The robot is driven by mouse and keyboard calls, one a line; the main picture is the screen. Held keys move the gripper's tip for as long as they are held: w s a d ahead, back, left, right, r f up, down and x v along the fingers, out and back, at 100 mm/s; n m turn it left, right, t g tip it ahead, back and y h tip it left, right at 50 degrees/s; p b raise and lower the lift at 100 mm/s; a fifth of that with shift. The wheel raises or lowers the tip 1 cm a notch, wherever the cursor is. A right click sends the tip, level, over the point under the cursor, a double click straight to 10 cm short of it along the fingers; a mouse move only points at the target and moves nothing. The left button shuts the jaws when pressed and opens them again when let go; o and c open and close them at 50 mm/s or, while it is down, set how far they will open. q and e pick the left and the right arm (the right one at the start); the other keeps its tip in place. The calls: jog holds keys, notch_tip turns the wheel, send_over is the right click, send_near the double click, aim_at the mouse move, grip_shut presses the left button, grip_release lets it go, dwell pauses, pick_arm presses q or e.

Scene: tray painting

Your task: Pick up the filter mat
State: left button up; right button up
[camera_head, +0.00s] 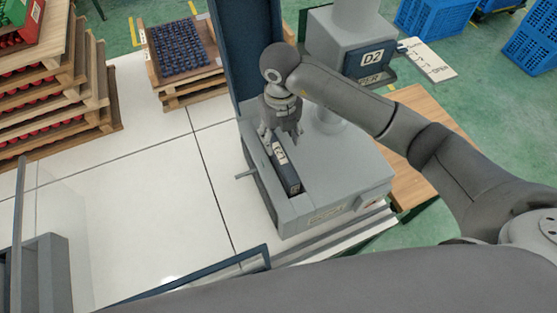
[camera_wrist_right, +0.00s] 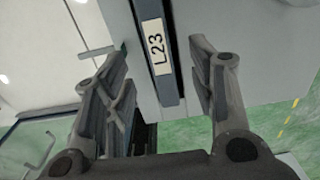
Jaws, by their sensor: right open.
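A dark, narrow block with a white label, likely the filter mat (camera_head: 289,178), sits in a long slot in the top of a grey machine (camera_head: 355,175). In the right wrist view the block (camera_wrist_right: 169,94) carries the label L23. My right gripper (camera_head: 281,134) points down over the far end of the block. Its two fingers (camera_wrist_right: 160,48) are open, one on each side of the labelled block, with gaps visible. The block's lower part is hidden in the slot. My left gripper is not in view.
A thin lever (camera_head: 245,175) sticks out from the machine's left side. A grey box marked D2 (camera_head: 350,40) stands behind. Wooden crates (camera_head: 180,55) and stacked trays (camera_head: 60,90) are at the left. Blue crates (camera_head: 435,15) are at the back right. The white floor at left is clear.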

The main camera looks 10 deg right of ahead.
aim_at(280, 153)
jog(key=shift+s+f, duration=0.25)
jog(key=shift+f, duration=0.65)
jog(key=shift+w+f+p, duration=0.15)
jog(key=shift+f+p, duration=0.15)
notch_tip(280, 153, down, 4)
jog(key=p, duration=0.2)
jog(key=shift+a+r+p, duration=0.1)
jog(key=shift+p, duration=0.3)
jog(key=shift+f, duration=0.65)
jog(key=shift+w+f, duration=0.1)
jog(key=shift+c, duration=0.4)
jog(key=c, duration=0.7)
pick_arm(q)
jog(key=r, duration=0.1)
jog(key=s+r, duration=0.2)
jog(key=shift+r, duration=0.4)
pick_arm(e)
jog(key=shift+c, duration=0.9)
